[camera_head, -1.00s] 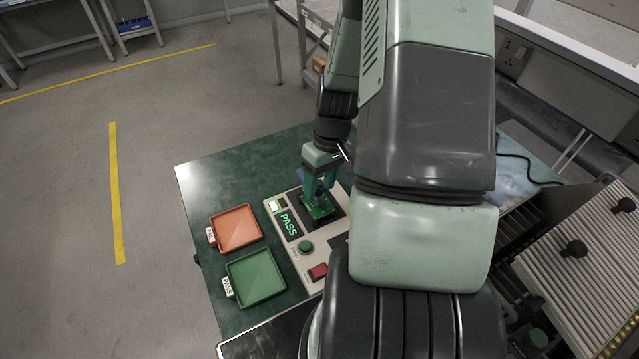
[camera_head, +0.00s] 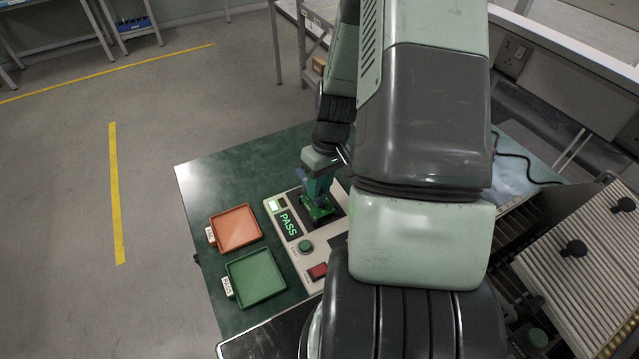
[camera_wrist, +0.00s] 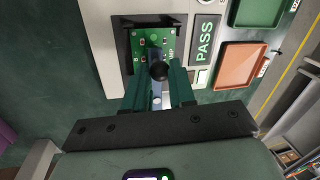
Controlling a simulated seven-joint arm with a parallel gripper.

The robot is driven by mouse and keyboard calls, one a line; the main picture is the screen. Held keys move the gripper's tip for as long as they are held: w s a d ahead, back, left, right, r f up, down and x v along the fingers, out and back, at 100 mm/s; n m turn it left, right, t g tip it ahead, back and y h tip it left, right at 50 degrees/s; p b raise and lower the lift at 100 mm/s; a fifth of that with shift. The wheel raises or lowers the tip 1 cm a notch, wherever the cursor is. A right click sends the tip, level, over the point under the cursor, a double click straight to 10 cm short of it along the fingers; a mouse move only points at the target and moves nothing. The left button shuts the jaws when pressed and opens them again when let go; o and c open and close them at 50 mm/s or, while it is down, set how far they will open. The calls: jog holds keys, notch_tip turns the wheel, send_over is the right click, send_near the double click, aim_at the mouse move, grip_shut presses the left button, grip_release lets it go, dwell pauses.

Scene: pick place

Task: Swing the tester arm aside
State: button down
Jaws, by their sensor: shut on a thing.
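The tester (camera_head: 284,246) is a pale box on the green table, and its display (camera_head: 290,224) reads PASS in green. A green circuit board (camera_wrist: 146,46) sits in the tester's dark nest. The tester arm (camera_wrist: 157,88) is a narrow bluish bar with a round black knob (camera_wrist: 158,71), reaching over the board's near edge in the wrist view. My gripper (camera_wrist: 157,93) has its teal fingers on both sides of the arm, shut on it. In the head view my gripper (camera_head: 318,192) is just above the board and hides most of the arm.
An orange tray (camera_head: 237,228) and a green tray (camera_head: 256,277) labelled PASS lie left of the tester. A green button (camera_head: 305,246) and a red switch (camera_head: 318,271) are on the tester's front. The table's far left corner is clear.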

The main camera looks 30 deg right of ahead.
jog(key=shift+d, duration=0.1)
jog(key=d+n, duration=0.1)
jog(key=n, duration=0.2)
jog(key=d+n, duration=0.1)
jog(key=n, duration=0.1)
jog(key=shift+w+d+g, duration=0.3)
jog(key=shift+w+g, duration=0.1)
jog(key=n, duration=0.1)
jog(key=w+d+n, duration=0.1)
jog(key=n, duration=0.1)
jog(key=d+n+h, duration=0.1)
jog(key=shift+w+g, duration=0.3)
jog(key=w+n, duration=0.1)
jog(key=n, duration=0.1)
jog(key=d+n, duration=0.1)
jog(key=n, duration=0.1)
jog(key=shift+w+h, duration=0.4)
jog(key=shift+w+d+n+h, duration=0.15)
jog(key=shift+w+n, duration=0.3)
jog(key=shift+n, duration=0.4)
jog(key=shift+w+a+n+h, duration=0.1)
jog(key=shift+w+n, duration=0.35)
jog(key=shift+n, duration=0.35)
jog(key=shift+w+d+n+h, duration=0.15)
jog(key=shift+w+n, duration=0.3)
jog(key=shift+n, duration=0.4)
jog(key=shift+w, duration=0.1)
jog(key=c, duration=0.9)
grip_release()
jog(key=shift+c, duration=0.2)
